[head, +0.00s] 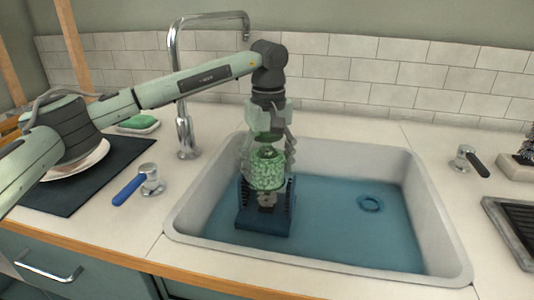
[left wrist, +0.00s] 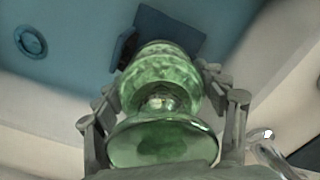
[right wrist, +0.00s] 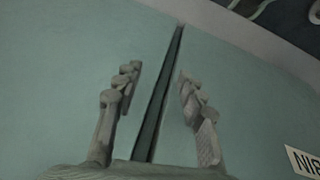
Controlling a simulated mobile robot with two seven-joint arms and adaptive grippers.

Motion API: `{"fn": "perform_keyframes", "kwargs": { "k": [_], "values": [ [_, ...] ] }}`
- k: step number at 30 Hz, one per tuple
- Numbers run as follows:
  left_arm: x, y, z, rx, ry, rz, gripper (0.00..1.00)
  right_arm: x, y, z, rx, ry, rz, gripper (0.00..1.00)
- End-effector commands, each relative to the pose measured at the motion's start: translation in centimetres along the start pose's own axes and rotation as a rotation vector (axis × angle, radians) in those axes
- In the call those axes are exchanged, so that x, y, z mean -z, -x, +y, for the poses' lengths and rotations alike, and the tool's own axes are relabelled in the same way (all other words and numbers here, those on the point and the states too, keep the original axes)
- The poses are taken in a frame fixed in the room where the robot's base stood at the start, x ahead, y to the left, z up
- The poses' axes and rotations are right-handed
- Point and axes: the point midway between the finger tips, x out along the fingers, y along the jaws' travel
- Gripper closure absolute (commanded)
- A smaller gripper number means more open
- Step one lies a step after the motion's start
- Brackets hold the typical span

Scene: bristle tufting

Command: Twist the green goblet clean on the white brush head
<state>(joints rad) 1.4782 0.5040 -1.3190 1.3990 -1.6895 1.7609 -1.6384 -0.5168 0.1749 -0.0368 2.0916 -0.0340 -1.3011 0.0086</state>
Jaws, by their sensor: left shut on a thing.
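The green goblet (head: 268,168) is upside down over the sink, its bowl down and its foot up. My left gripper (head: 267,143) is shut on it from above. In the left wrist view the goblet (left wrist: 160,92) sits between the fingers of my left gripper (left wrist: 165,115), its round foot nearest the camera. A blue brush base (head: 264,223) with dark upright side parts stands in the sink directly below the goblet. A pale stub shows under the goblet's rim; the white brush head itself is hidden, apparently by the bowl. My right gripper (right wrist: 155,105) is open and empty.
The sink (head: 407,195) has a blue floor and a drain ring (head: 370,203). A chrome tap (head: 184,135) stands behind left. A blue-handled knob (head: 130,190) and black-handled knob (head: 475,163) flank it. A dark mat (head: 110,175) lies left. My right gripper faces cabinet fronts (right wrist: 60,70).

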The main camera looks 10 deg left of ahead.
Motion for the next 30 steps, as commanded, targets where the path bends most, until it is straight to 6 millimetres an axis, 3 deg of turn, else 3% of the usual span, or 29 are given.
{"fn": "perform_keyframes", "kwargs": {
  "k": [5,27,30],
  "values": [
    [0.0,0.7,0.0,0.002,-0.002,-0.001,0.57,0.2,0.5,0.1,0.0,0.002,0.001,0.6],
    [0.0,8.2,0.0,0.0,-0.003,0.0,0.57,1.3,4.9,1.0,-0.004,0.003,0.0,0.6],
    [0.0,8.9,0.1,-0.002,-0.003,0.001,0.57,1.2,4.4,1.0,-0.004,0.003,0.0,0.6]
  ]
}}
